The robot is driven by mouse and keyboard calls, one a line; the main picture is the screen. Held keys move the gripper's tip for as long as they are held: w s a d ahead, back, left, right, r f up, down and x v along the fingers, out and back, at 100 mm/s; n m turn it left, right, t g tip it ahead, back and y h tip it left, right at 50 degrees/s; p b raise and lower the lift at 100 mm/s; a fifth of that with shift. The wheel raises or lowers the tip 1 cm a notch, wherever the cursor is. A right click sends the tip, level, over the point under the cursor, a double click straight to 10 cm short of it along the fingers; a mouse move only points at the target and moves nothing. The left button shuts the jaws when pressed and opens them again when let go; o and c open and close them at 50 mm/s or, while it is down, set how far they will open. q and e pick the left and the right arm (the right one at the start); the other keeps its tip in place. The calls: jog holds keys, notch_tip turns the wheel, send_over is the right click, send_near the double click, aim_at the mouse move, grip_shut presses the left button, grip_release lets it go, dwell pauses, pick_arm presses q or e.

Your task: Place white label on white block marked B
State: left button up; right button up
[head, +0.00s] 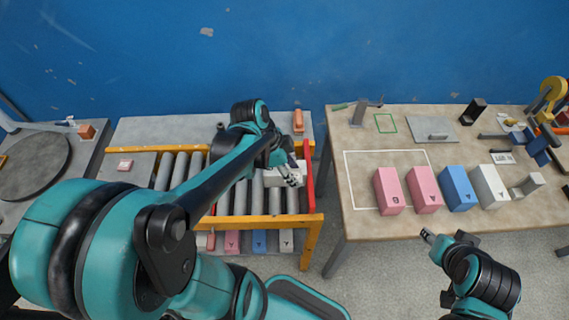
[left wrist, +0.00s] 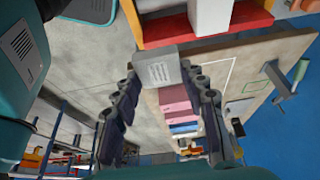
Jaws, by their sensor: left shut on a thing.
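My left gripper (head: 290,180) is at the right end of the roller conveyor. It is shut on a small white label with dark printed lines (left wrist: 157,70), held between the fingertips in the left wrist view. A white block (head: 271,180) sits on the rollers by the red end stop, partly hidden by the gripper; its letter cannot be read. It seems to show at the top of the left wrist view (left wrist: 210,14), apart from the label in that picture. My right gripper (head: 430,235) is in front of the right table; its jaw opening is unclear.
Pink blocks (head: 388,190), a blue block (head: 458,188) and a white block (head: 489,187) stand on the right table (head: 360,225). A red end stop (head: 309,170) and yellow rail (head: 300,219) bound the conveyor.

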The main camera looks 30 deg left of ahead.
pick_arm(q)
jog(key=b, duration=0.4)
send_over(288, 167)
jog(key=a, duration=0.1)
jog(key=f, duration=0.4)
jog(key=s+f, duration=0.1)
jog(key=f, duration=0.1)
jog(key=shift+f, duration=0.35)
jog(key=shift+f+b, duration=0.6)
jog(key=shift+f, duration=1.4)
jog(key=shift+f, duration=0.1)
jog(key=o, duration=1)
jog(key=shift+o, duration=0.2)
